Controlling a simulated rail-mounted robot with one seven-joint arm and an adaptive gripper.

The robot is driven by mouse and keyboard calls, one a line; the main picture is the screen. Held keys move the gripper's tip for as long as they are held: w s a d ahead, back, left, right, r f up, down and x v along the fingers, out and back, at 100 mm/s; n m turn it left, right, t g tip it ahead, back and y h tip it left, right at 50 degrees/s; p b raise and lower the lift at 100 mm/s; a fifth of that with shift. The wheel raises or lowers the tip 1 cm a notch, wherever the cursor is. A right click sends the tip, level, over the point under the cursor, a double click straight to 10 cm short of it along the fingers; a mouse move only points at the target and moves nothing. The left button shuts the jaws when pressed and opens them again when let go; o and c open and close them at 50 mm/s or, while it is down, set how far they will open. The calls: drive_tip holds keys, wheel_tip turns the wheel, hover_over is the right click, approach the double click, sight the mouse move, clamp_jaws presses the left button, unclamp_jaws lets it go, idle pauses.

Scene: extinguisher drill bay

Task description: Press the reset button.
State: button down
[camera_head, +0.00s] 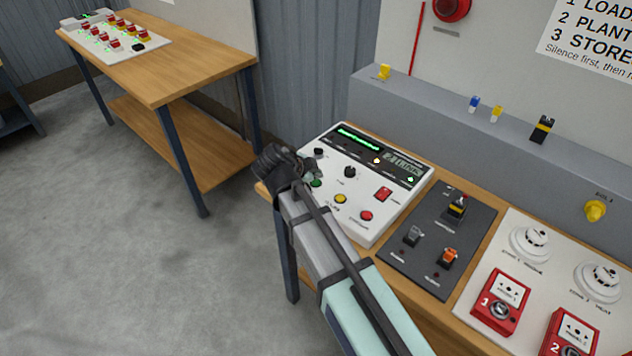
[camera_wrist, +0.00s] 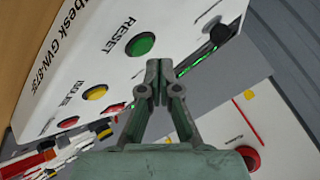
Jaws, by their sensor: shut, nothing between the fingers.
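The reset button is a round green button (camera_wrist: 140,44) beside the printed word RESET on a white control panel (camera_wrist: 60,70) in the wrist view. In the head view the green button (camera_head: 316,183) shows partly at the left of the panel (camera_head: 375,228), close beside my gripper (camera_head: 312,172). In the wrist view my gripper (camera_wrist: 158,68) has its fingers together with nothing between them. Its tips appear just below and right of the green button. A gap or contact with the panel cannot be told.
A yellow button (camera_head: 340,198) and a red button (camera_head: 366,215) sit near the green one. A black knob (camera_head: 350,172) and a red rocker switch (camera_head: 383,194) are also on the panel. A dark switch plate (camera_head: 437,240) lies to its right. Open floor (camera_head: 110,270) is at left.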

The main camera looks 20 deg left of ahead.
sight(315, 183)
drive_tip(key=shift+f+b, duration=0.25)
drive_tip(key=shift+b, duration=0.1)
drive_tip(key=shift+f+b, duration=0.2)
drive_tip(key=shift+b, duration=0.2)
drive_tip(key=shift+f+b, duration=0.45)
drive_tip(key=shift+b, duration=0.1)
idle(0.9)
drive_tip(key=shift+r, duration=0.9)
drive_tip(key=shift+r+p, duration=0.7)
drive_tip(key=shift+r, duration=1.8)
